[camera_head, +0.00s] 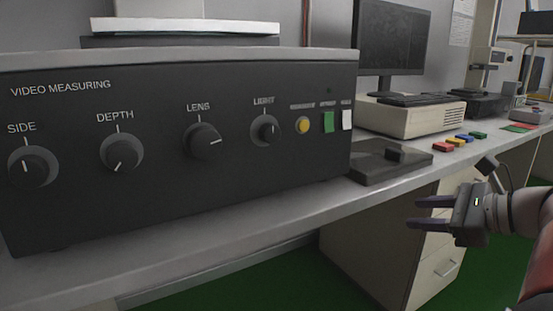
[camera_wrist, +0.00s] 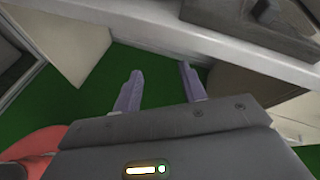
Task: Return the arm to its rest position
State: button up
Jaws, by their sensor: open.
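My gripper (camera_head: 420,212) is in the head view at the right, in front of the bench edge and a little below the bench top. Its two purple-grey fingers point left and are spread apart with nothing between them. In the wrist view the open gripper (camera_wrist: 160,88) shows its two fingers over green floor, apart from the bench. My arm comes in from the right edge of the head view. Most of the arm is out of view.
The bench top (camera_head: 290,213) runs along the front, its edge close to my gripper. A black video measuring box (camera_head: 180,180) with knobs stands on it at left. A dark flat device (camera_head: 385,165), coloured blocks (camera_head: 460,140) and a monitor (camera_head: 392,40) are further right. Drawers (camera_head: 435,265) stand below.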

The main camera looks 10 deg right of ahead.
jog(key=s+a+f+n+g+h+p, duration=0.1)
jog(key=s+a+f+n+g+p, duration=0.15)
jog(key=a+n, duration=0.35)
jog(key=s+a+f+n+g+h+p, duration=0.1)
jog(key=s+a+f+n+g, duration=0.2)
jog(key=a, duration=0.6)
jog(key=s+a+f+n+h+p, duration=0.3)
jog(key=s+n+h, duration=0.2)
jog(key=n, duration=1)
jog(key=s, duration=0.2)
jog(key=shift+s+a+n+h, duration=0.3)
jog(key=shift+s+a+n, duration=0.05)
jog(key=shift+s+n, duration=0.05)
jog(key=shift+r, duration=0.1)
